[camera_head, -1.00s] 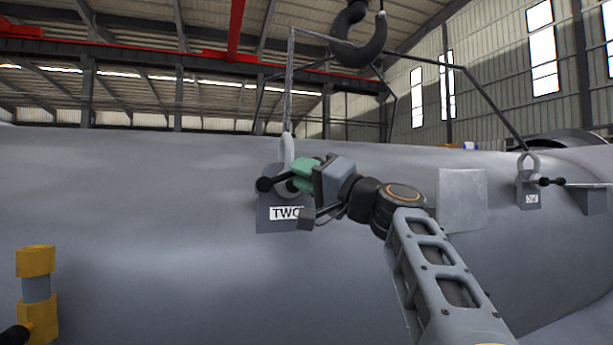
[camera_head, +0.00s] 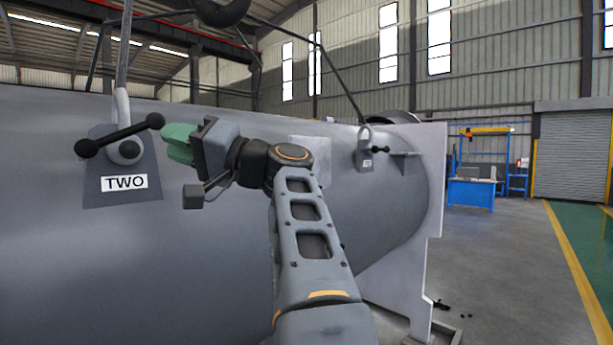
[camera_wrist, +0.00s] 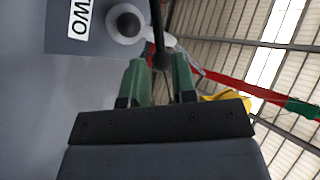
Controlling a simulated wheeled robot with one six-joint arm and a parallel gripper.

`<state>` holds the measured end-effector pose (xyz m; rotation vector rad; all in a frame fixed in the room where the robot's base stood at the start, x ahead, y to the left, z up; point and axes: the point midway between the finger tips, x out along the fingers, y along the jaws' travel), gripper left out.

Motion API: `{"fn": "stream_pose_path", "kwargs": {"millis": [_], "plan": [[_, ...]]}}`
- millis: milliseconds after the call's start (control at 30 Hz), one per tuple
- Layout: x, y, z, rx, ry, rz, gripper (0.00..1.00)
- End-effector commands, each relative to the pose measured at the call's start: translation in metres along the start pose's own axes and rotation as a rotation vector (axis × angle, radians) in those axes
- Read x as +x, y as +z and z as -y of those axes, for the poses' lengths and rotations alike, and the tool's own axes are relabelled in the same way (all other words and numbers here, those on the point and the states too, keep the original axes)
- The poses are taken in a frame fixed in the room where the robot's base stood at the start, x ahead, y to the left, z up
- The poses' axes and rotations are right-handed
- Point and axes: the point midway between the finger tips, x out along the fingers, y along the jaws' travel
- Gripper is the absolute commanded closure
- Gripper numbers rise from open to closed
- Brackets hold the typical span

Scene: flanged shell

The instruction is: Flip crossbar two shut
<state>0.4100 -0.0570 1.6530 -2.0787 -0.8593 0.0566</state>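Crossbar two (camera_head: 106,141) is a black bar with round knobs at both ends. It crosses the round boss of the grey lug plate marked TWO (camera_head: 124,183) and sits tilted, right end higher. A shackle (camera_head: 122,105) with a sling rises behind it. My gripper (camera_head: 172,143) is just right of the bar's right knob, with its green fingers pointing left. In the wrist view the fingers (camera_wrist: 161,72) are apart, and the bar's end knob (camera_wrist: 162,60) shows at the gap between their tips. I cannot tell whether they touch it.
The large grey shell (camera_head: 60,260) fills the left and middle. A second lug (camera_head: 365,150) with its own crossbar stands farther right, near the end flange (camera_head: 432,200). A crane hook (camera_head: 222,10) hangs above. Open floor (camera_head: 510,270) and a blue workbench (camera_head: 470,192) lie right.

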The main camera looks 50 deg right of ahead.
Motion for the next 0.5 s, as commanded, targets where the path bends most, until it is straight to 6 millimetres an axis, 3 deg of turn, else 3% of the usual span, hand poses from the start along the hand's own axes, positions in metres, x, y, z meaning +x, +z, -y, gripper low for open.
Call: {"fn": "stream_pose_path", "kwargs": {"millis": [300,500], "plan": [[-0.07,0.002,-0.003,-0.004,0.005,-0.005,0.75],[-0.071,-0.032,-0.027,-0.129,0.162,-0.174,0.75]]}}
